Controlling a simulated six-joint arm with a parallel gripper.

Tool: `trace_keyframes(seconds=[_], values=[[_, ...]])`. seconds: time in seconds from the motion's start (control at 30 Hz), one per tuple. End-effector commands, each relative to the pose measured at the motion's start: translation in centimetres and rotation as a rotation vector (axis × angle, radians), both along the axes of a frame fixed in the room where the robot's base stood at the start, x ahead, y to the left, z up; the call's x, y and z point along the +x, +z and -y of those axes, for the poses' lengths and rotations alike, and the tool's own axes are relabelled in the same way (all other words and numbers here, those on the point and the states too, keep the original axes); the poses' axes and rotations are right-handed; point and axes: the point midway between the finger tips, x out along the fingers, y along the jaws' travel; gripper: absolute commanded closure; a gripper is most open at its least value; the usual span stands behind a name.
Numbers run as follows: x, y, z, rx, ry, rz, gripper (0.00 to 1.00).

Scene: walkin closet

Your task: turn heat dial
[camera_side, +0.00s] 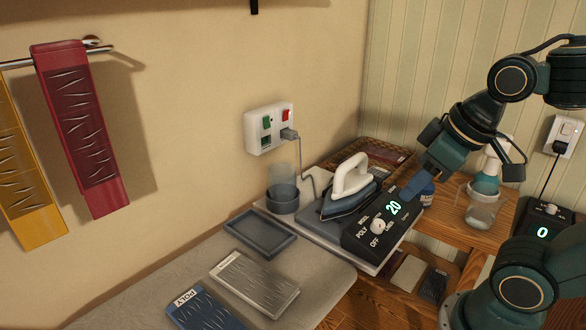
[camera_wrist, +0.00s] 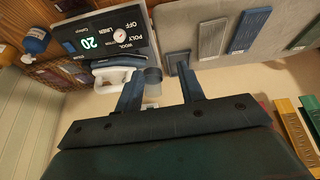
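The heat dial (camera_side: 377,226) is a small pale round knob on a black control box (camera_side: 355,238). Words such as OFF, POLY and WOOL surround it, and a green display (camera_side: 395,207) reads 20. In the wrist view the dial (camera_wrist: 120,36) is at upper left, beyond the fingers. I cannot tell which word its pointer faces. My gripper (camera_side: 408,188) is over the back right of the box, apart from the dial. The wrist view shows my gripper (camera_wrist: 160,88) open, its two fingers spread with nothing held. An iron (camera_side: 350,193) with a white handle stands behind the box.
A grey tray (camera_side: 260,236) and labelled fabric swatches (camera_side: 254,283) lie on the ironing board at front left. A cup (camera_side: 283,190) stands beside the iron. A wall socket (camera_side: 269,128) has a plugged cord. A second black unit (camera_side: 545,222) at right reads 0.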

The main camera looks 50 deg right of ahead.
Motion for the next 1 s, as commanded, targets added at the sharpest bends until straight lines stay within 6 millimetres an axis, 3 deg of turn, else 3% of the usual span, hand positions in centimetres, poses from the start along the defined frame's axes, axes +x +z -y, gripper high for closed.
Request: trace_keyframes(seconds=[0.27,0.6,1.0], values=[[3.1,-0.8,2.5,-0.077,0.090,-0.125,0.61],[6.8,-3.2,6.8,-0.129,0.246,-0.295,0.61],[9.2,-6.5,11.1,-0.128,0.399,-0.427,0.61]])
